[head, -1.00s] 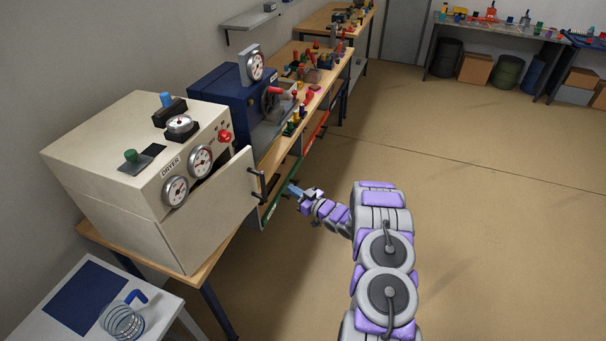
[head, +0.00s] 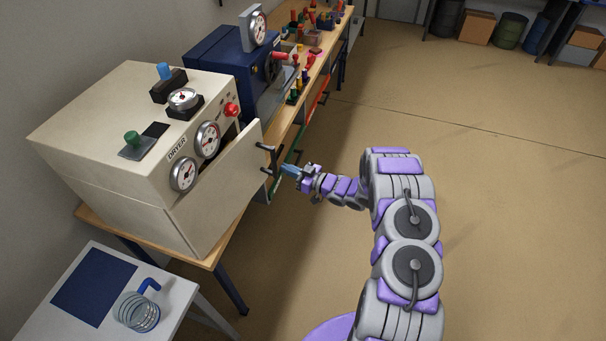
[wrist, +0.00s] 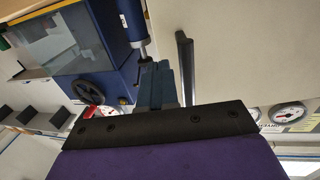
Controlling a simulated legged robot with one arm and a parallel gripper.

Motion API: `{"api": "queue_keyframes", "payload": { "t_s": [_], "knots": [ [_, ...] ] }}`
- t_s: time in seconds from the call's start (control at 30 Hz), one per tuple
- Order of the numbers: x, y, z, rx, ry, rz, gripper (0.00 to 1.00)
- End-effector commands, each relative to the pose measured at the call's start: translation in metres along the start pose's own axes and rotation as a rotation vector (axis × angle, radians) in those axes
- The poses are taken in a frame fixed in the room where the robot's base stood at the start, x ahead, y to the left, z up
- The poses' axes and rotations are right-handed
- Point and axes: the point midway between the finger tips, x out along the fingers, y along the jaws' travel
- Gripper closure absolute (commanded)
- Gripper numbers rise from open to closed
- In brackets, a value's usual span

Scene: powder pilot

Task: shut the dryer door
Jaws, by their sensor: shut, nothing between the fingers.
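The dryer (head: 110,130) is a cream box on a wooden bench. Its flat cream door (head: 217,190) stands ajar, with its far edge out from the body and a dark gap behind it. A black bar handle (head: 268,160) sits near that far edge. My gripper (head: 287,169) is shut and empty, just right of the handle; the head view does not show whether they touch. In the wrist view the blue fingers (wrist: 158,85) lie beside the dark handle (wrist: 186,65), with the door (wrist: 250,50) filling the right side.
A blue machine (head: 225,90) stands beyond the dryer, with several small coloured items along the bench. The floor (head: 510,200) to the right is clear.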

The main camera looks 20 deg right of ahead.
Motion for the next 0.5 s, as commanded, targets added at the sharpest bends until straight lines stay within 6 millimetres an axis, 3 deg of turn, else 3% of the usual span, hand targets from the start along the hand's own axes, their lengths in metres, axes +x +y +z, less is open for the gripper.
{"api": "queue_keyframes", "payload": {
  "t_s": [0.2,0.5],
  "knots": [
    [0.037,0.001,0.002,0.001,0.001,-0.002,1.00],
    [0.057,0.003,0.000,0.002,0.005,0.000,1.00]
  ]
}}
